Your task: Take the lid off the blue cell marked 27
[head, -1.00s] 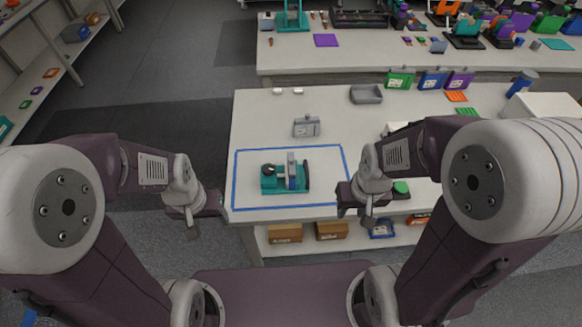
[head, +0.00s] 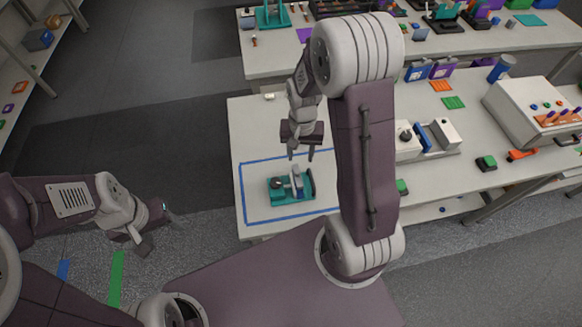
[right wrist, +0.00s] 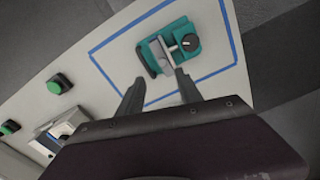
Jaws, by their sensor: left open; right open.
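A teal fixture (head: 276,190) stands inside the blue tape outline on the near table; it also shows in the right wrist view (right wrist: 191,29). A grey-and-blue upright piece (head: 297,182) is seated in it; I cannot read any number on it. A blue cell (head: 417,71) stands at the back of the table, its marking also too small to read. My right gripper (head: 301,156) is open and empty, just beyond and above the fixture. In the right wrist view, its fingers (right wrist: 158,90) point toward the fixture, apart from it. My left gripper (head: 156,228) is open and empty, left of the table.
A purple cell (head: 442,68) stands beside the blue one. A grey device (head: 441,134), a white control box (head: 522,110) and a green button box (head: 486,163) occupy the table's right. My right arm hides part of the middle. The taped area (head: 253,212) around the fixture is clear.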

